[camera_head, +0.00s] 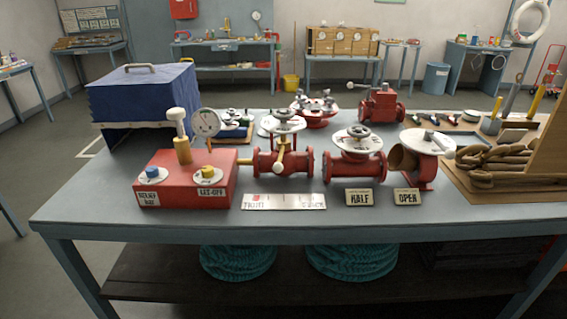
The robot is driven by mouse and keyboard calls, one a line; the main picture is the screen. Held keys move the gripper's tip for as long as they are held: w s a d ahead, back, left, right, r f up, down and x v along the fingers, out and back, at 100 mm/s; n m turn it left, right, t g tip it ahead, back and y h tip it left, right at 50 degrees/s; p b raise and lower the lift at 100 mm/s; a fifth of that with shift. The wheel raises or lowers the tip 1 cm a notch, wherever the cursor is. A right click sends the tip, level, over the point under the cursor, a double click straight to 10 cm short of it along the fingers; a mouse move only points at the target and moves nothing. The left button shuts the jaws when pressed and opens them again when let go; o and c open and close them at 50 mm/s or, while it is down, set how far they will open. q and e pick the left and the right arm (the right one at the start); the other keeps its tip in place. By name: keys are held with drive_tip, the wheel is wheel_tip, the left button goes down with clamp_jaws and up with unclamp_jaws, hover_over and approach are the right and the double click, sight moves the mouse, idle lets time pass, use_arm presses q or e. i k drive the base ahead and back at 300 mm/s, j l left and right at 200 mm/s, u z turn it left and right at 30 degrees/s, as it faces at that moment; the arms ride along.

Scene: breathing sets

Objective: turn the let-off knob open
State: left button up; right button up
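The let-off knob (209,170) is a small yellow knob on a round white dial, on top of the red box (180,193) at the table's left front. A label reading LET-OFF (212,192) is on the box's front below it. The knob's exact angle is too small to read. A blue knob (152,172) on a similar white dial is to its left. A white round gauge (205,123) stands behind the let-off knob, and a brass post with a pale top (182,150) stands behind and to its left. Neither of my grippers is in view.
Red valves with white handwheels (283,124) stand in a row to the right, with HALF (359,198) and OPEN (407,196) cards before them. A blue covered box (143,95) stands behind left. Rope (490,165) lies at right. The table's left front corner is clear.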

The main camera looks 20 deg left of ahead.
sight(207, 171)
drive_tip(key=u, duration=1.3)
drive_tip(key=i+j+z, duration=0.15)
drive_tip(key=j, duration=0.2)
drive_tip(key=i+j+z, duration=0.1)
drive_tip(key=i+j, duration=0.15)
drive_tip(key=j, duration=0.15)
drive_tip(key=i+j+z, duration=0.15)
drive_tip(key=j, duration=0.25)
